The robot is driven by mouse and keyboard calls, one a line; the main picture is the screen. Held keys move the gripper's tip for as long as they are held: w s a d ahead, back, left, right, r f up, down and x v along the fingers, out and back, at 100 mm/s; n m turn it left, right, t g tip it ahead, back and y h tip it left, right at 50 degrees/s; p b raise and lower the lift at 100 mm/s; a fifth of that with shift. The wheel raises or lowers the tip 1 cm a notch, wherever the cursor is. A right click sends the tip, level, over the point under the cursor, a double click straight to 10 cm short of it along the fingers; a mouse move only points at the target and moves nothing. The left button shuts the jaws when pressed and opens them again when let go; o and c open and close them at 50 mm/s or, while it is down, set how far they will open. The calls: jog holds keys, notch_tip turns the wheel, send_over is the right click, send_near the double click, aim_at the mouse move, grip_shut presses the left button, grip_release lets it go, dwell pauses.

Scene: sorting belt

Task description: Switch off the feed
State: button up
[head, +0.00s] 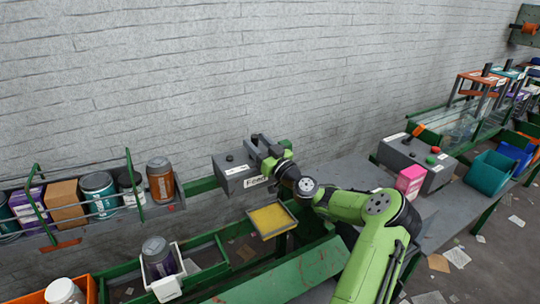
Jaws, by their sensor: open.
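The grey feed box (230,175) stands by the wall near the middle of the head view, with a white "Feed" label (256,181) on its front. A small dark knob (230,157) shows on the left of its top. My gripper (257,141) is open over the right part of the box top, its fingers pointing toward the wall. My gripper and wrist hide that part of the box, so any switch there and its setting cannot be made out. I cannot tell whether the fingers touch anything.
A yellow tray (272,220) lies just below the box. A second grey box (400,157) with red and green buttons stands to the right, beside a pink carton (410,180). A rack with several cans and cartons (97,193) is at left. Teal and blue bins (492,171) stand far right.

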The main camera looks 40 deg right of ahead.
jog(key=v, duration=1.4)
jog(key=shift+b, duration=0.4)
jog(key=shift+s, duration=0.15)
jog(key=shift+c, duration=0.2)
